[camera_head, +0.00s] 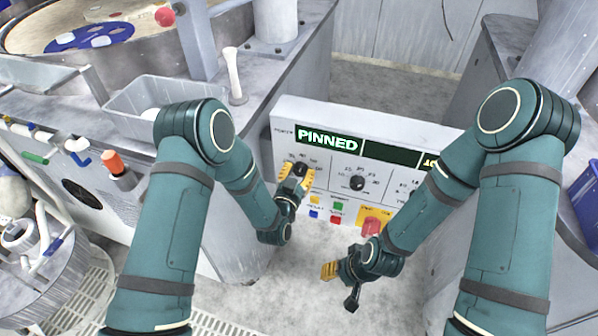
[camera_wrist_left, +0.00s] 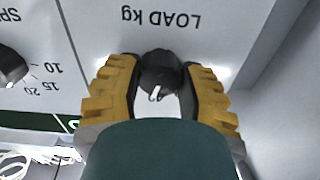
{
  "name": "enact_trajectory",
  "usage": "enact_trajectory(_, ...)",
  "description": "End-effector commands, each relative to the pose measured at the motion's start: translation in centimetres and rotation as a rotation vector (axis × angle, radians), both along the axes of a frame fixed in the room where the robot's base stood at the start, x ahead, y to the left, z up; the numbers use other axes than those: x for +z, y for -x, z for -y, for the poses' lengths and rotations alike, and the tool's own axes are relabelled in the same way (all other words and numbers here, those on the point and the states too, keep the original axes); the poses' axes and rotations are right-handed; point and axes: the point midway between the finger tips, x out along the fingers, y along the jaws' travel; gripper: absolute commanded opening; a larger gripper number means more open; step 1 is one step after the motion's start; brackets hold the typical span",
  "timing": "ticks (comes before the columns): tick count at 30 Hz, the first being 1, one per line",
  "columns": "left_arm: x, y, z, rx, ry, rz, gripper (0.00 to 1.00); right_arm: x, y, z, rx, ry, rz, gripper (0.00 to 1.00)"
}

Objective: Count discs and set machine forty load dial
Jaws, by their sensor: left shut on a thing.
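The load dial (camera_wrist_left: 158,72) is a black knob with a white pointer under the label LOAD kg (camera_wrist_left: 161,18), upside down in the left wrist view. My left gripper (camera_head: 297,175) is shut on this dial, one yellow finger on each side. Its setting is too small to read. My right gripper (camera_head: 335,272) hangs in front of the panel's lower part, apart from it. A blue carrier (camera_head: 90,37) with several white spots lies on the platen at upper left.
Another dial (camera_head: 357,183) sits right of the load dial. Coloured buttons (camera_head: 337,207) and a red knob (camera_head: 371,226) are lower on the panel. A grey bin (camera_head: 140,95) and a white pestle-shaped piece (camera_head: 234,75) stand on the left bench. Floor below the panel is clear.

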Motion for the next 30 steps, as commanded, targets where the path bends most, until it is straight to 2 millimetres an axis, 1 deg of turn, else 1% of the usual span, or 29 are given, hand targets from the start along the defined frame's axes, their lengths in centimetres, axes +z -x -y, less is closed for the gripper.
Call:
enact_trajectory(6, 0.11, -0.08, -0.06, 0.001, 0.141, -0.042, 0.04, 0.00, 0.00, 0.00, 0.000, 0.000, 0.000, 0.47)
enact_trajectory(13, 0.15, -0.09, -0.04, 0.001, 0.234, -0.072, 0.04, 0.00, 0.00, 0.00, 0.000, 0.000, 0.000, 0.47)
enact_trajectory(19, 0.17, -0.09, -0.03, 0.000, 0.267, -0.081, 0.04, 0.01, 0.00, 0.00, 0.000, 0.000, 0.000, 0.47)
enact_trajectory(30, 0.19, -0.11, -0.01, 0.000, 0.272, -0.082, 0.04, 0.01, 0.00, 0.00, 0.000, 0.000, 0.000, 0.47)
